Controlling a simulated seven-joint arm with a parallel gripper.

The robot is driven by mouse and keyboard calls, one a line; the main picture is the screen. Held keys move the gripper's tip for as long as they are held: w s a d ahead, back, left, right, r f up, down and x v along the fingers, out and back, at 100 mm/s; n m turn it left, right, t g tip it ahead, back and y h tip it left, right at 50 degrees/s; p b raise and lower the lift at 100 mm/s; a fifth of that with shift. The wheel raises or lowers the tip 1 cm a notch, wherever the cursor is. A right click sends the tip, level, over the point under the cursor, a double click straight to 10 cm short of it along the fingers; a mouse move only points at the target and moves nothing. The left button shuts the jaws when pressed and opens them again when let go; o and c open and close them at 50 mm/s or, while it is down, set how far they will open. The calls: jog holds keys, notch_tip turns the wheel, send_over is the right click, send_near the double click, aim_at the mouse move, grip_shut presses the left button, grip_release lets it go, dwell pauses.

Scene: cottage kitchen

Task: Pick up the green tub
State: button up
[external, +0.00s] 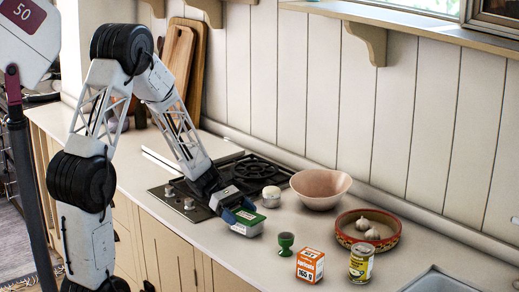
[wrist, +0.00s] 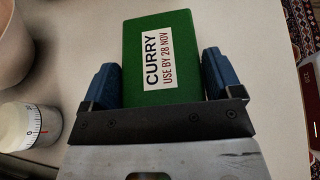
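The green tub (external: 247,222) sits on the counter just in front of the hob's right corner, with a green lid and pale sides. In the wrist view its green lid (wrist: 135,55) carries a white label reading "CURRY USE BY 28 NOV". My gripper (external: 237,212) is down at the tub. In the wrist view its two blue fingers (wrist: 161,75) stand on either side of the tub, very close to its sides. I cannot tell whether they touch or grip it. The fingers' lower parts and the tub's underside are hidden.
A green egg cup (external: 286,243), an orange box (external: 310,265) and a yellow can (external: 361,262) stand to the right. A white timer (external: 271,196) and a pink bowl (external: 320,187) are behind. A red-rimmed dish (external: 347,240) holds garlic. The hob (external: 176,203) lies left.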

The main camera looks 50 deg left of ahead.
aim_at(240, 213)
jog(key=c, duration=0.6)
jog(key=shift+r, duration=0.1)
jog(key=shift+r, duration=0.8)
notch_tip(240, 213, up, 2)
jog(key=shift+s, duration=0.1)
jog(key=s, duration=0.5)
jog(key=s+d, duration=0.1)
jog(key=s, duration=0.4)
jog(key=s+r, duration=0.1)
jog(key=s, duration=0.4)
jog(key=shift+s+d+r, duration=0.1)
jog(key=shift+s+d, duration=0.25)
jog(key=shift+d, duration=0.05)
